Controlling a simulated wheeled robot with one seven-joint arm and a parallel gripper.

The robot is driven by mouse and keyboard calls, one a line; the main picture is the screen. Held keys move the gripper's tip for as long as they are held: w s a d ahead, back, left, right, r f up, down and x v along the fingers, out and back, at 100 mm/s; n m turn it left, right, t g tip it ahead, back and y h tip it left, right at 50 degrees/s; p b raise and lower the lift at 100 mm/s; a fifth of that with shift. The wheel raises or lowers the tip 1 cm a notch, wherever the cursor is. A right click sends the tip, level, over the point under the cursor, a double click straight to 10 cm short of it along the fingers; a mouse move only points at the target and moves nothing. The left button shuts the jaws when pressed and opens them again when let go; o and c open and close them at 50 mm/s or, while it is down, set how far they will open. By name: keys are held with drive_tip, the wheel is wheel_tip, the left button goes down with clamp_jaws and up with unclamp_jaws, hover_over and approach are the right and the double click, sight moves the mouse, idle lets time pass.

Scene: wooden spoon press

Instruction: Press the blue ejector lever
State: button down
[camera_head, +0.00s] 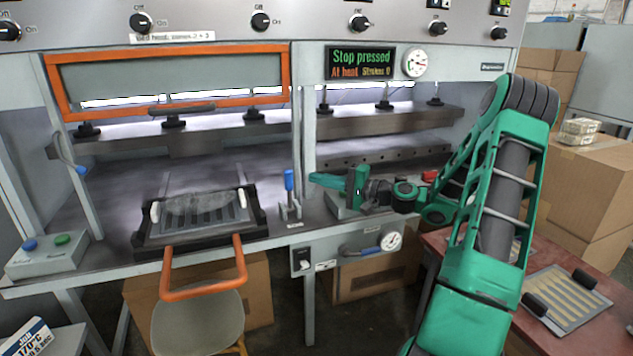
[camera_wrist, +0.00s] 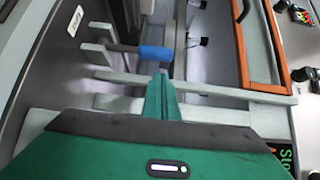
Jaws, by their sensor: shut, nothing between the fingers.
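The blue-handled lever (camera_head: 289,180) stands upright on a small metal bracket at the front edge of the press bed, just left of my gripper (camera_head: 313,178). My gripper points left at about the handle's height, its tips a short gap from it in the head view. In the wrist view the blue handle (camera_wrist: 157,53) lies just beyond the tips of my gripper (camera_wrist: 160,80). My gripper is shut and holds nothing. I cannot tell from the wrist view whether the tips touch the handle.
A slotted mould (camera_head: 200,213) with an orange handle (camera_head: 205,270) sits left of the lever. A grey post (camera_head: 304,140) rises behind the lever. A display (camera_head: 360,63) reads "Stop pressed". A red button (camera_head: 429,176) is partly behind my arm.

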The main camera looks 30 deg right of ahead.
sight(289, 192)
drive_tip(key=x, duration=0.7)
drive_tip(key=shift+w+a, duration=0.1)
drive_tip(key=shift+a, duration=0.2)
